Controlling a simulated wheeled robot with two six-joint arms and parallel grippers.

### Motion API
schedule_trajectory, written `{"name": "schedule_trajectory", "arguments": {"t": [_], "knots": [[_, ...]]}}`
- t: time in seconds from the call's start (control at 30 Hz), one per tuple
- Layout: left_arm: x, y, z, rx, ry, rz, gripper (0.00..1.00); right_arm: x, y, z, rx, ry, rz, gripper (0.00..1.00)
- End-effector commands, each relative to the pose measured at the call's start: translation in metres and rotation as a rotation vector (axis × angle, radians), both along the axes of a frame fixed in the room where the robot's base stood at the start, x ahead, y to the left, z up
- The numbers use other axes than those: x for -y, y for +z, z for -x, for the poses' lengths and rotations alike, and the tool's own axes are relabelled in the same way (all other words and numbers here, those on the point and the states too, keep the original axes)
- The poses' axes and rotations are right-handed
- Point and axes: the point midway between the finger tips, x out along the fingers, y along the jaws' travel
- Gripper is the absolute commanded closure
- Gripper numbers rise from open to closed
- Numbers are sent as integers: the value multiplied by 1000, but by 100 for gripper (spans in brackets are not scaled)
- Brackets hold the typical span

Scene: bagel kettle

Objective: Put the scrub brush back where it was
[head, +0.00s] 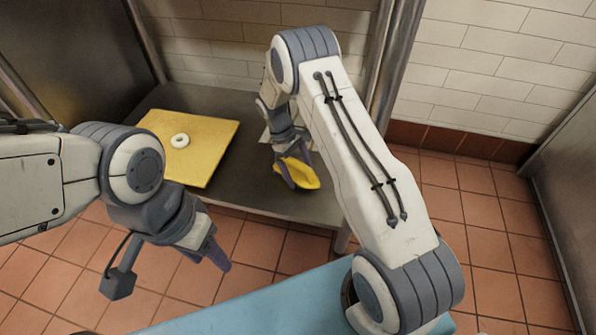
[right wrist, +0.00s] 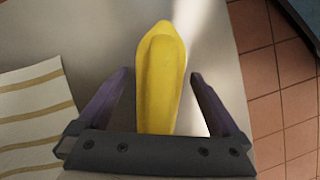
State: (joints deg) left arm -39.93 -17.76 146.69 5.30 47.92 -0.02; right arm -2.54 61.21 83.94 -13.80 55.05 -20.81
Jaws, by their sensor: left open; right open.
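A yellow elongated object (head: 307,176), which looks like the scrub brush, lies on the metal shelf (head: 250,190) near its front edge. Its bristles do not show. In the right wrist view the yellow brush (right wrist: 160,80) points away from the camera, between the two purple fingers. My right gripper (head: 294,178) is open over it, with a gap on both sides of the brush. It also shows in the right wrist view (right wrist: 160,76). My left gripper (head: 212,256) is open and empty, in front of the shelf above the tiled floor.
A yellow board (head: 212,150) with a white ring, perhaps a bagel (head: 180,140), lies on the shelf's left part. A striped cloth (right wrist: 30,115) lies left of the brush in the right wrist view. Metal posts (head: 392,70) frame the shelf. A light blue surface (head: 270,300) is at the bottom.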

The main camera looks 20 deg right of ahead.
Motion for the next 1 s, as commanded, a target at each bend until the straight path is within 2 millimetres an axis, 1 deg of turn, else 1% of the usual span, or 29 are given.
{"name": "schedule_trajectory", "arguments": {"t": [0.03, 0.17, 0.3, 0.4, 0.5, 0.6, 0.7, 1.0], "knots": [[0, 8, 0, 0, 0, 0, 50, -2, 10, -3, 3, 0, -1, 0], [0, 26, 0, 0, 0, 0, 50, -7, 35, -11, 4, 1, -1, 0], [0, 45, 0, 1, 0, 1, 50, -13, 65, -20, 2, 2, 0, 0], [0, 56, 0, 1, 0, 1, 50, -18, 82, -27, 2, 1, -1, 0], [0, 63, 0, 1, 0, 1, 50, -21, 96, -32, 2, 1, -1, 0], [0, 67, 0, 1, 0, 1, 50, -23, 105, -35, 1, 1, -1, 0], [0, 69, 0, 1, 0, 1, 50, -24, 109, -37, 0, 1, 0, 0], [0, 68, 0, 0, 0, 0, 50, -25, 109, -37, 0, 1, 0, 0]]}}
